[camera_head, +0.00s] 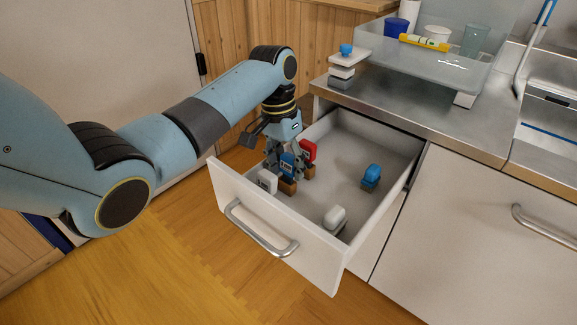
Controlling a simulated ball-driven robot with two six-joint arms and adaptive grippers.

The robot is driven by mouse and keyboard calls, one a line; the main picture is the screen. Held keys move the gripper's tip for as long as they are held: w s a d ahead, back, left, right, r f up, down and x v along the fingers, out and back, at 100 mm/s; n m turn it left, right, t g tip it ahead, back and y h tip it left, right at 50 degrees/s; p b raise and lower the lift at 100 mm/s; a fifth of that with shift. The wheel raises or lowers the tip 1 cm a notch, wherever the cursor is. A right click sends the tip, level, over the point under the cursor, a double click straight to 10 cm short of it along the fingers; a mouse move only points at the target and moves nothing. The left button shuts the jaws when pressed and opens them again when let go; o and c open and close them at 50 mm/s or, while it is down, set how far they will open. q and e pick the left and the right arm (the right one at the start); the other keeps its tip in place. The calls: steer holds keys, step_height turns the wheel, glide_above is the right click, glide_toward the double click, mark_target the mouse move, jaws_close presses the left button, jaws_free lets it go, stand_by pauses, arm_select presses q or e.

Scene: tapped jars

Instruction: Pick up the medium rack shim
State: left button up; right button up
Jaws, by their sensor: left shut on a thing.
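My left gripper (287,168) reaches down into the open drawer (318,262). It is shut on a block that seems to be the blue-topped one (287,162) with a brown base; the fingers partly hide it. A red-topped block (308,151) stands right behind it and a white block (267,180) just in front and to the left. Another blue-topped block (371,176) stands apart at the drawer's right side, and a white-topped block (335,218) near the front right. I cannot tell which is the medium rack shim. My right gripper is not in view.
A stack of pale and grey pieces with a blue knob (346,50) stands at the counter's left edge. Beside it is a glassy rack (425,68) bearing cups and a yellow level (424,42). A sink (550,110) lies right. The drawer's middle is clear.

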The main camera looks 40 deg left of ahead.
arm_select(q)
steer(key=shift+r, duration=0.45)
steer(key=r, duration=0.2)
steer(key=r+p, duration=0.1)
steer(key=r, duration=0.1)
steer(key=shift+w+d, duration=0.2)
steer(key=shift+d, duration=0.1)
steer(key=w+d+r, duration=0.4)
steer(key=d+r, duration=0.2)
steer(key=d, duration=0.4)
steer(key=shift+w, duration=0.2)
steer(key=shift+r, duration=0.1)
step_height(320, 180, up, 10)
steer(key=p, duration=1.3)
